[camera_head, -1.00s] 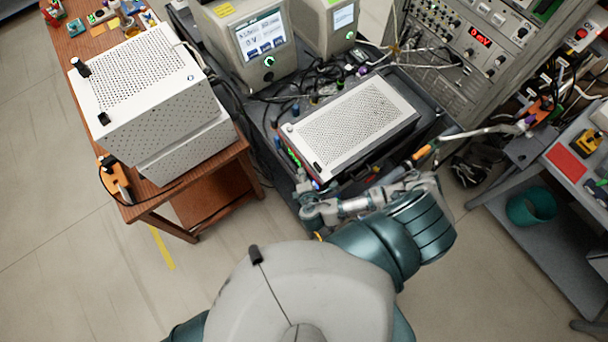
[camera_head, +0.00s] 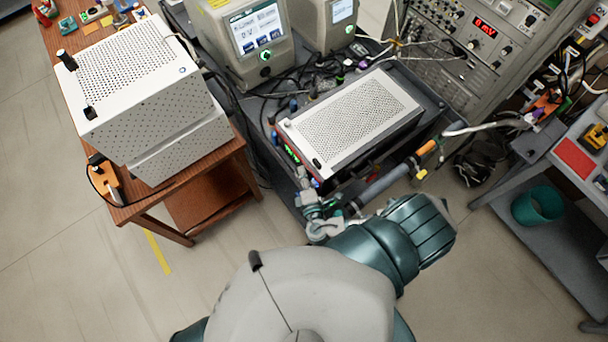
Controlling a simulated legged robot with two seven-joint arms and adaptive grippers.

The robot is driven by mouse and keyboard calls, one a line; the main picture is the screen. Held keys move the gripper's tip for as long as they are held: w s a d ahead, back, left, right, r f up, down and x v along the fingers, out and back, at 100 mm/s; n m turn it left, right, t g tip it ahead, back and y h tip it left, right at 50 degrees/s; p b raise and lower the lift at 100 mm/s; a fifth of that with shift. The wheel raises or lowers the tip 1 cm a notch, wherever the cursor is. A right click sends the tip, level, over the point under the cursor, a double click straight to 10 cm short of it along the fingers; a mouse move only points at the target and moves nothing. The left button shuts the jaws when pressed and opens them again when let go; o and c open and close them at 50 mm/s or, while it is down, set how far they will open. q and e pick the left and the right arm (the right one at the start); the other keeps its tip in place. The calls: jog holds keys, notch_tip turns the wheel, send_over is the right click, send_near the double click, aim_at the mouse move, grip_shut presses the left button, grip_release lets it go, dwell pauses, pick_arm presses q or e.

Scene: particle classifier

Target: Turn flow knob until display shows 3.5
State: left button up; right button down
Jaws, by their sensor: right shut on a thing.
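A box with a white perforated top (camera_head: 352,112) stands on the dark cart, its front face turned toward me. A small green display (camera_head: 291,153) is lit on that front face; its digits are too small to read. My right gripper (camera_head: 308,186) is at the near end of this front face, beside the display. It is shut on the flow knob there, which the gripper and wrist hide. My left gripper is not in view.
A larger white perforated box (camera_head: 138,80) sits on a wooden table (camera_head: 228,165) at left. Two grey screen instruments (camera_head: 238,42) stand behind. Cables clutter the cart. A grey pipe with an orange fitting (camera_head: 428,148) runs at right. A rack (camera_head: 455,50) has a red display.

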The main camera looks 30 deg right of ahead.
jog(key=shift+s+a+f, duration=0.25)
jog(key=shift+f, duration=0.05)
jog(key=c, duration=0.9)
grip_release()
jog(key=shift+s, duration=0.1)
jog(key=shift+r+v, duration=0.2)
jog(key=shift+v, duration=2.75)
jog(key=shift+r+v, duration=0.15)
jog(key=shift+v, duration=2.75)
jog(key=shift+d, duration=0.15)
jog(key=shift+s, duration=0.1)
